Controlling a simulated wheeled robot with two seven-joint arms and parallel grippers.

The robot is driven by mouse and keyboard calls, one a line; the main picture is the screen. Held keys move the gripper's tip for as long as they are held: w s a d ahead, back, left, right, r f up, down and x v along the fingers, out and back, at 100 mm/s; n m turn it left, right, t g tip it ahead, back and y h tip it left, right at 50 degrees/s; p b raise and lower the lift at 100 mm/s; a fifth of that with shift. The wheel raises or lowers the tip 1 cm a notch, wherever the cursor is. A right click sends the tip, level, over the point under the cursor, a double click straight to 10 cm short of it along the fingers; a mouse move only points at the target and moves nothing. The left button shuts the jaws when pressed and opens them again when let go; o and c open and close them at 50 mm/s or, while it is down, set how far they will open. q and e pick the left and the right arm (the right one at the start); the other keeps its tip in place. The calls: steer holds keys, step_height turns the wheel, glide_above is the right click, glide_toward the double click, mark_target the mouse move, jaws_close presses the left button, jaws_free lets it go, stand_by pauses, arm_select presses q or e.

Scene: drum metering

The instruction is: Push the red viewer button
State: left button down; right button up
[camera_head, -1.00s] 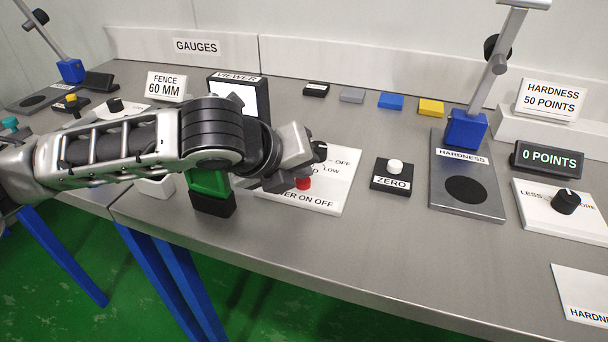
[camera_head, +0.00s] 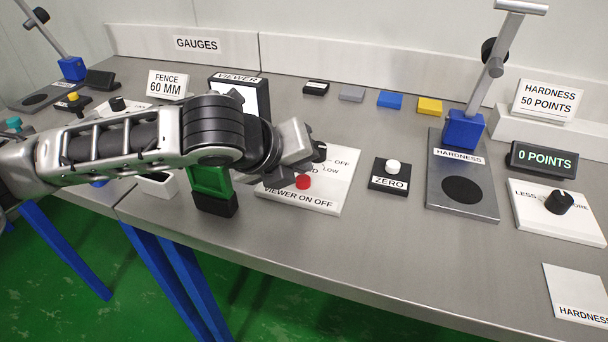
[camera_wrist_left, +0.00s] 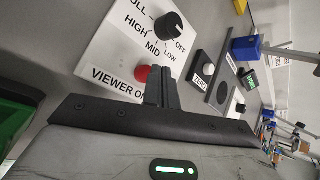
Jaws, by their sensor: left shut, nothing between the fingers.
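The red viewer button (camera_head: 303,181) sits on a white panel (camera_head: 336,196) labelled VIEWER ON OFF, in front of a black knob (camera_head: 320,151). In the left wrist view the red button (camera_wrist_left: 142,73) is just left of the shut fingers of my left gripper (camera_wrist_left: 160,72), which hold nothing. The fingertips overlap the panel's edge there. Whether they touch the button I cannot tell. In the head view my left gripper (camera_head: 290,160) is above the panel's left side, beside the button, with its fingers mostly hidden. My right gripper is not in view.
The viewer screen (camera_head: 254,88) stands behind my left arm. A green and black object (camera_head: 213,190) is below my wrist. A ZERO button block (camera_head: 389,177) and the hardness stand (camera_head: 462,205) are right of the panel.

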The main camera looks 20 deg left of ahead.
mark_target(299, 183)
arm_select(q)
step_height(299, 183, up, 3)
steer(key=p, duration=0.3)
steer(key=shift+f, duration=0.2)
steer(key=shift+r+p, duration=0.9)
steer(key=shift+p, duration=0.15)
steer(key=shift+r+p, duration=0.35)
steer(key=shift+p, duration=0.15)
steer(key=shift+r+p, duration=0.35)
steer(key=shift+p, duration=0.15)
steer(key=shift+r, duration=0.1)
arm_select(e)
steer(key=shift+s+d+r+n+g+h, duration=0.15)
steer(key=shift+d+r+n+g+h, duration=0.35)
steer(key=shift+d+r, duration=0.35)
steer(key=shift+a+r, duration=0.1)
